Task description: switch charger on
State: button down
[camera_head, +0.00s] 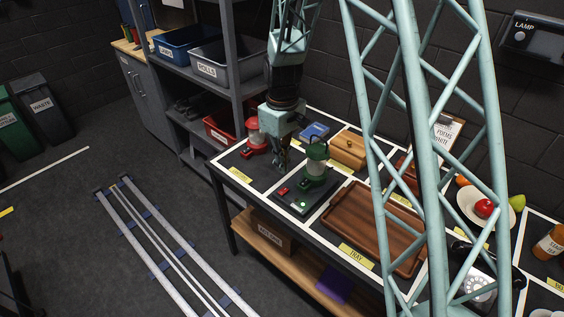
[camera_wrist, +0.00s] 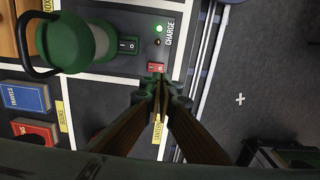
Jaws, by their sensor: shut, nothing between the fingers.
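The charger (camera_head: 322,192) is a dark plate on the table with a green lantern (camera_head: 316,163) on it. The wrist view shows its CHARGE label (camera_wrist: 170,33), a lit green light (camera_wrist: 159,28), a small dark light below it and a red switch (camera_wrist: 156,67). The green lantern (camera_wrist: 78,42) has a black rocker (camera_wrist: 128,45) at its base. My gripper (camera_head: 284,170) is shut and empty, just beside the charger's red-switch end. In the wrist view my fingertips (camera_wrist: 160,84) are close to the red switch; whether they touch it I cannot tell.
A red lantern (camera_head: 256,136) stands left of my gripper. A wooden box (camera_head: 348,150) and a blue book (camera_head: 314,131) lie behind the charger. A wooden tray (camera_head: 372,226) lies to its right. The floor (camera_head: 90,190) in front of the table is open around the rails.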

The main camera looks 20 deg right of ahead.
aim_at(284, 191)
jog(key=shift+f+b, duration=0.55)
jog(key=shift+f, duration=4.75)
jog(key=shift+f, duration=0.1)
jog(key=shift+s+a+f+b, duration=0.1)
jog(key=shift+s+f+b, duration=0.05)
jog(key=shift+f+b, duration=0.25)
jog(key=shift+r, duration=0.15)
jog(key=shift+d, duration=0.2)
jog(key=shift+w+d+r, duration=0.2)
jog(key=shift+w+d, duration=0.25)
jog(key=shift+r, duration=0.1)
